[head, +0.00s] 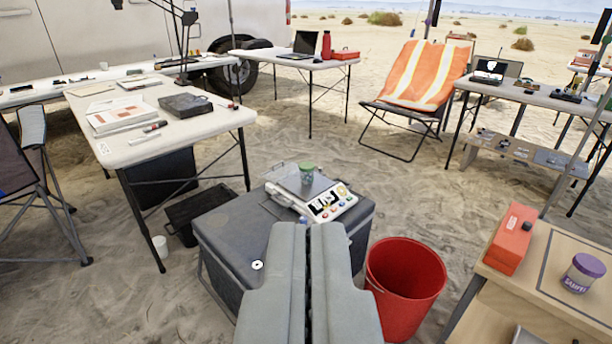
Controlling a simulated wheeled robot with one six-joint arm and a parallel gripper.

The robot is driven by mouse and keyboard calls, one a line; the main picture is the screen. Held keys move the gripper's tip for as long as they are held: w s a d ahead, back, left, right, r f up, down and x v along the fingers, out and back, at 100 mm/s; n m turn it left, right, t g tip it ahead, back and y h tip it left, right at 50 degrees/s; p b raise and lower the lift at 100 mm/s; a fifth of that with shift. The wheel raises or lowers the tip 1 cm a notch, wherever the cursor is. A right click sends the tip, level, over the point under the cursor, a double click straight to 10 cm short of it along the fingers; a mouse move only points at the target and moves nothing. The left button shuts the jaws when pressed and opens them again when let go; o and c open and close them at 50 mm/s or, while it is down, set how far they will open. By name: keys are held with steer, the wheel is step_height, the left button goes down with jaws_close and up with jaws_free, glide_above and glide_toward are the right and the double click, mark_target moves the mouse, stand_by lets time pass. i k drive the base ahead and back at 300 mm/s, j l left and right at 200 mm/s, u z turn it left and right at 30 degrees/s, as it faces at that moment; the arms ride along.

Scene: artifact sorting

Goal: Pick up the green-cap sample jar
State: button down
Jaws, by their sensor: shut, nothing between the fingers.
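The green-cap sample jar (307,174) stands upright on the plate of a white scale (330,202) with coloured buttons. The scale sits on a dark grey case (226,248) on the sand. My gripper (308,228) is at the bottom centre, with its two grey fingers shut and nothing held. Its tips point toward the scale and appear below the jar in the picture, apart from it. The fingers cover part of the case's front.
A red bucket (404,288) stands right of the case. A wooden table (557,262) at the right holds a red box (511,239) and a purple-lidded jar (583,273). A white table (176,130) with papers stands at the left. An orange striped chair (422,77) is behind, with open sand before it.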

mark_target(306, 178)
steer(key=i+l+u, duration=0.1)
steer(key=i, duration=0.4)
steer(key=i+l+u, duration=0.1)
steer(key=i+l, duration=0.25)
steer(key=i, duration=0.15)
steer(key=i+l+u, duration=0.1)
steer(key=i+l, duration=0.15)
steer(key=i, duration=0.2)
steer(key=i+l, duration=0.35)
steer(key=i, duration=0.15)
steer(key=j+u, duration=0.05)
